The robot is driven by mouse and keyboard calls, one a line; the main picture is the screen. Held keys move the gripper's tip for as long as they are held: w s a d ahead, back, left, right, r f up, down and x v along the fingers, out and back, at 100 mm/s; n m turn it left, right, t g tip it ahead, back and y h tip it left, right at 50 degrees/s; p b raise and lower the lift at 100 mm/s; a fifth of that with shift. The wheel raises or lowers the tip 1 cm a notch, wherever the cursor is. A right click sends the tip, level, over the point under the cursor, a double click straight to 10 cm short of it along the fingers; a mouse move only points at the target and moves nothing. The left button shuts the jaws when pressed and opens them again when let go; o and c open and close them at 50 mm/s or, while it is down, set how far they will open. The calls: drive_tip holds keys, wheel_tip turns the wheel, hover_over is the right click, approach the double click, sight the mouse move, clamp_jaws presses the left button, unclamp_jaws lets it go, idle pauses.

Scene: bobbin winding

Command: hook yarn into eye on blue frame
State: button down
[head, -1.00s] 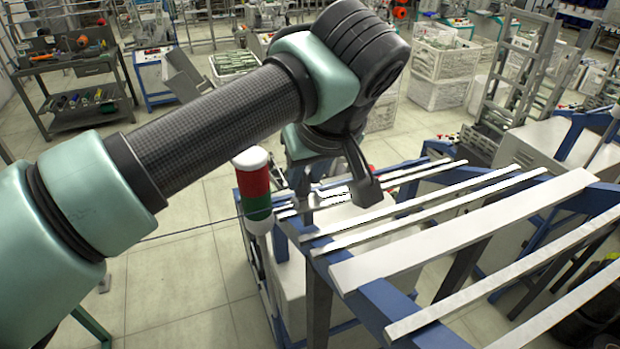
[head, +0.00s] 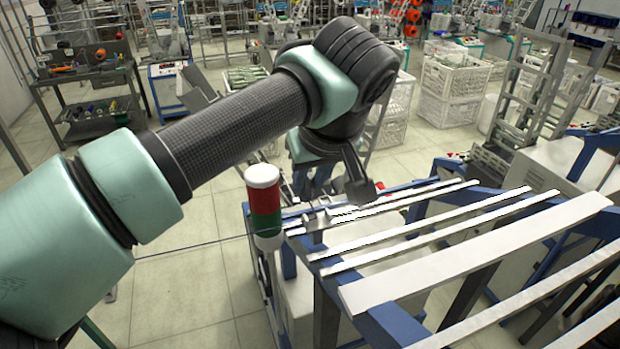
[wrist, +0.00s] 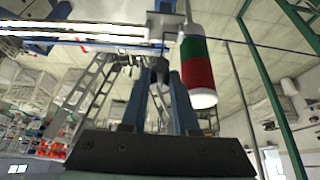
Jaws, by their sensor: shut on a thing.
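The yarn is a thin dark line (head: 190,246) in the head view, running from the left to the signal post by the blue frame (head: 390,315). In the wrist view the yarn (wrist: 250,44) crosses near the fingertips. My gripper (head: 313,222) hangs over the frame's far left corner, just right of the post.
A white, red and green signal post (head: 265,205) stands close beside my gripper. White slats (head: 480,255) cross the frame to the right. White crates (head: 450,92) and a tool bench (head: 95,70) stand farther back. Bare floor lies left of the frame.

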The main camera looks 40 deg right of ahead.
drive_tip(key=shift+r, duration=0.1)
drive_tip(key=shift+w+d+r+p, duration=0.1)
drive_tip(key=shift+w+r+p, duration=0.15)
drive_tip(key=shift+r+p, duration=0.75)
drive_tip(key=shift+w+r+p, duration=0.2)
drive_tip(key=shift+r+p, duration=0.35)
drive_tip(key=shift+r, duration=0.75)
